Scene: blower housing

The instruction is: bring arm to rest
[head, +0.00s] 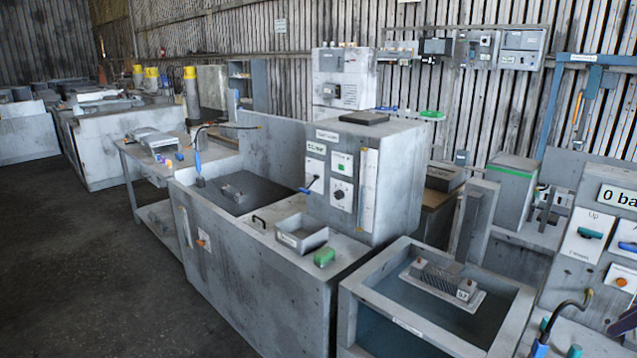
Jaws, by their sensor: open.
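My gripper does not show in the head view, and no part of my arm can be made out for certain. Whether the arm is folded or stretched out cannot be told from this view.
A grey machine cabinet (235,270) with a control panel (330,180) stands in the middle. Right of it is an open tank (400,318) with a finned part (445,278) on a plate. A panel marked "0 ba" (600,215) stands far right. The dark floor (80,270) at left is clear.

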